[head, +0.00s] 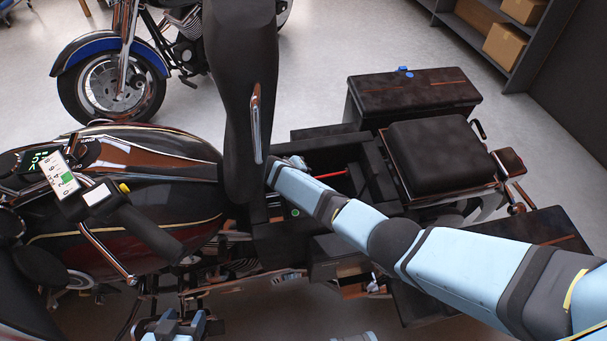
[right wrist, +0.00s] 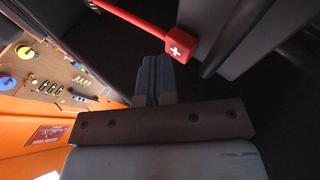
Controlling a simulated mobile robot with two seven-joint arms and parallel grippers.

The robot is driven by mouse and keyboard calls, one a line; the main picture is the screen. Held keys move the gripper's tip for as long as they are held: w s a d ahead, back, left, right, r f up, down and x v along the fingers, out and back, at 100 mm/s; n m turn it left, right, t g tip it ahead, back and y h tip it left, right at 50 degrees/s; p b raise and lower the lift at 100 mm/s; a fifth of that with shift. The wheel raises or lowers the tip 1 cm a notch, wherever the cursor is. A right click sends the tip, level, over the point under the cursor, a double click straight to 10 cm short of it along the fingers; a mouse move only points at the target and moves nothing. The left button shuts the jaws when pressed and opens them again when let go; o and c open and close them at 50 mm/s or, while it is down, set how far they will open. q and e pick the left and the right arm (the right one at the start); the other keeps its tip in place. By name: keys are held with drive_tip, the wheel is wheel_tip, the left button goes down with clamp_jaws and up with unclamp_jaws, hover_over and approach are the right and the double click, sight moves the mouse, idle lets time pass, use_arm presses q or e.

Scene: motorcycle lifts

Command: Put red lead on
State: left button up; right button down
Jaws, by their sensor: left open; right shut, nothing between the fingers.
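The red lead (head: 331,175) shows as a short red line inside the dark compartment under the raised seat. In the right wrist view, its red cable runs from the top left to a red end block (right wrist: 177,43) with a white plus. My right gripper (right wrist: 153,62) is shut and empty, its fingertips just below and left of the red block, apparently apart from it. In the head view its arm reaches into the compartment, and its fingertips are hard to make out. My left gripper (head: 180,325) is open and empty at the bottom edge. I cannot tell what the red block rests on.
The raised black seat (head: 240,90) stands upright beside the compartment. The tank (head: 150,160) and handlebar grip (head: 150,232) lie to the left. A rear seat (head: 435,155) and a side case (head: 415,95) stand to the right. An orange-edged board (right wrist: 48,75) shows in the wrist view.

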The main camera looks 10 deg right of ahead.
drive_tip(key=shift+d, duration=0.2)
drive_tip(key=shift+d+f, duration=0.15)
drive_tip(key=shift+d, duration=0.45)
drive_tip(key=shift+a, duration=0.1)
